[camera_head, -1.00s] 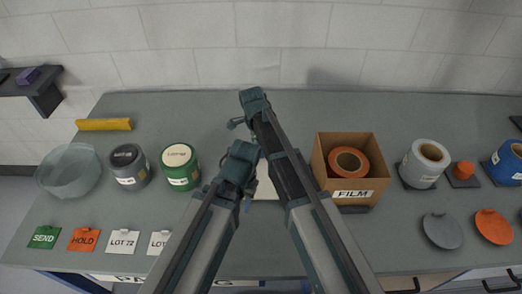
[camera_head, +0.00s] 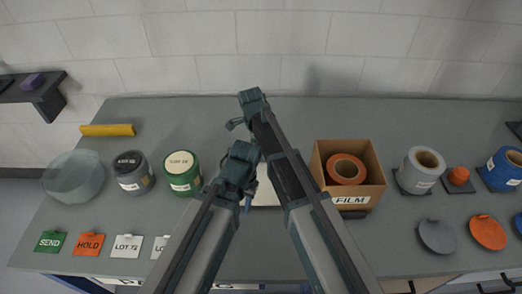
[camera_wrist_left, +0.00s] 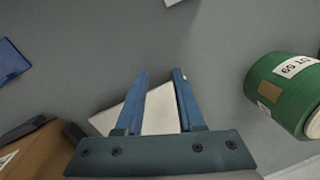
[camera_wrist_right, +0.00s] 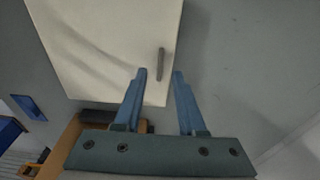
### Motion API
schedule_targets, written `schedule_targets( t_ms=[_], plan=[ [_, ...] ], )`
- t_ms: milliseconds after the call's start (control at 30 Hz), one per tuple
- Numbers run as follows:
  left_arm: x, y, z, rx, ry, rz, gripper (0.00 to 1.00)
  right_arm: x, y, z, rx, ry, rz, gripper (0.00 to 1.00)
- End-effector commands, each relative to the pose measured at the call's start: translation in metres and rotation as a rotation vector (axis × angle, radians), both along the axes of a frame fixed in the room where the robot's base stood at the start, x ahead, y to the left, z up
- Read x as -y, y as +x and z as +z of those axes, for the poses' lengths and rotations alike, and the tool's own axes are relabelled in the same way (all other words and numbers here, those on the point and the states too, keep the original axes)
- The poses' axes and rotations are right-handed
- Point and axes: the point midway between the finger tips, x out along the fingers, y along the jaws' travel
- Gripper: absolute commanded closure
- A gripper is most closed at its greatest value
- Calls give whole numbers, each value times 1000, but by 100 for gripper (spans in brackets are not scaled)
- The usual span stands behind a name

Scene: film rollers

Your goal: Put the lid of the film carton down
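The open film carton (camera_head: 349,200) stands right of centre on the bench with an orange roll (camera_head: 346,169) inside. A pale flat panel (camera_head: 268,192), which looks like the lid, is partly hidden behind my arms left of the carton. In the right wrist view the panel (camera_wrist_right: 100,40) is large and has a grey bar handle (camera_wrist_right: 160,63). My right gripper (camera_wrist_right: 160,74) is open, with the handle just beyond its fingertips and no visible grip. My left gripper (camera_wrist_left: 162,75) is open and empty; part of the pale panel (camera_wrist_left: 155,115) shows behind its fingers. Its blue fingers (camera_head: 248,202) show in the head view.
A green drum (camera_head: 182,174), a grey drum (camera_head: 132,172) and a clear round dish (camera_head: 73,176) stand left. Grey (camera_head: 421,171) and blue (camera_head: 501,171) rolls stand right. Grey (camera_head: 437,236) and orange (camera_head: 488,232) discs lie in front. The bench behind my grippers is clear.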

Motion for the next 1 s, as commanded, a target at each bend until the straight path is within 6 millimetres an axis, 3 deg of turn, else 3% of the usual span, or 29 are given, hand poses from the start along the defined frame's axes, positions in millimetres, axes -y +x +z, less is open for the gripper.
schedule_targets(
  t_ms=[33, 500, 1000],
  plan=[
    [0, 0, 16, 0, 0, 0, 63, -1, 0, 16, 0, 0, 0, 60],
    [0, 0, 83, 0, 0, 0, 63, -9, 1, 83, 0, 0, 1, 60],
    [0, 0, 89, 0, 0, 0, 63, -11, 1, 89, 0, 0, 0, 60]
  ],
)
